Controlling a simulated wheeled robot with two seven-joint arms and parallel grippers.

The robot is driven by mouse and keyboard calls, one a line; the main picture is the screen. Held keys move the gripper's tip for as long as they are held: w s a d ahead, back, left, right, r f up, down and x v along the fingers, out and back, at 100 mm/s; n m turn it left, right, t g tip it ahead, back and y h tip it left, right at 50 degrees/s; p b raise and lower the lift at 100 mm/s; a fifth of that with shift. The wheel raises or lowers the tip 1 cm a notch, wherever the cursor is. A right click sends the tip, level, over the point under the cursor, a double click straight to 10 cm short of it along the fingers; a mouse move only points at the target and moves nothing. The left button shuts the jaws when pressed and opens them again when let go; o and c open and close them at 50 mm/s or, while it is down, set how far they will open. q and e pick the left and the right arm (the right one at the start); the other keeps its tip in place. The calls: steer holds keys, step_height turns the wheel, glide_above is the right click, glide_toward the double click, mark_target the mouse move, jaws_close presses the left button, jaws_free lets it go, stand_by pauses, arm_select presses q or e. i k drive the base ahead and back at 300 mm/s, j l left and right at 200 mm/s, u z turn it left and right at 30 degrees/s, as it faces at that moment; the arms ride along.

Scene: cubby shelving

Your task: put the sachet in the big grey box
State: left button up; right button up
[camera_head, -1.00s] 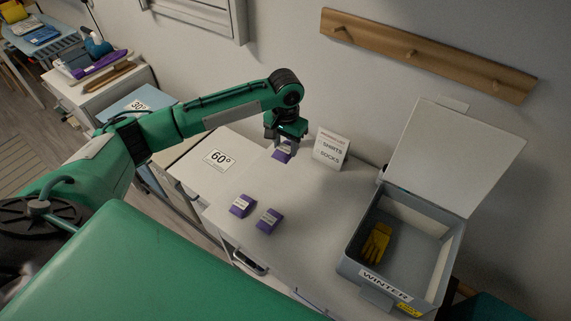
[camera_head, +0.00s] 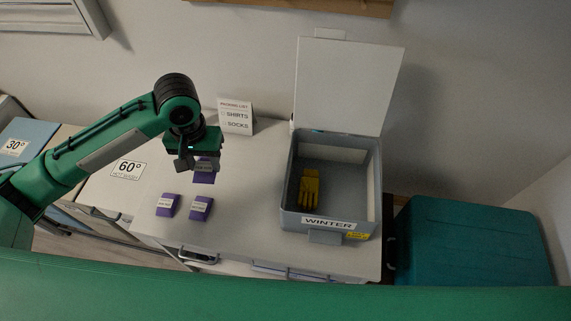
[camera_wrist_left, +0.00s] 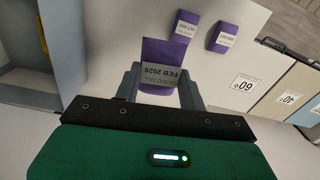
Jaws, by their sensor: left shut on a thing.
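My left gripper (camera_head: 193,166) is shut on a purple sachet (camera_head: 206,172) with a white label, above the white worktop. Two similar purple sachets, one on the left (camera_head: 167,206) and one on the right (camera_head: 200,208), lie on the worktop nearer the front. The big grey box (camera_head: 328,226), labelled WINTER, stands to the right with its lid (camera_head: 346,85) raised. A yellow glove (camera_head: 309,189) lies inside it. My right gripper is not in view.
A picking list card (camera_head: 235,117) reading SHIRTS and SOCKS stands at the back, between gripper and box. A 60° label (camera_head: 129,170) lies on the left surface. A teal container (camera_head: 475,240) stands right of the worktop. Worktop before the card is clear.

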mark_target(346, 197)
steer(key=z, duration=1.15)
steer(key=j+z, duration=0.2)
steer(key=z, duration=0.15)
steer(key=k+j+z, duration=0.15)
steer(key=z, duration=0.2)
steer(key=k+j+z, duration=0.1)
steer(key=z, duration=0.25)
steer(key=k+j, duration=0.35)
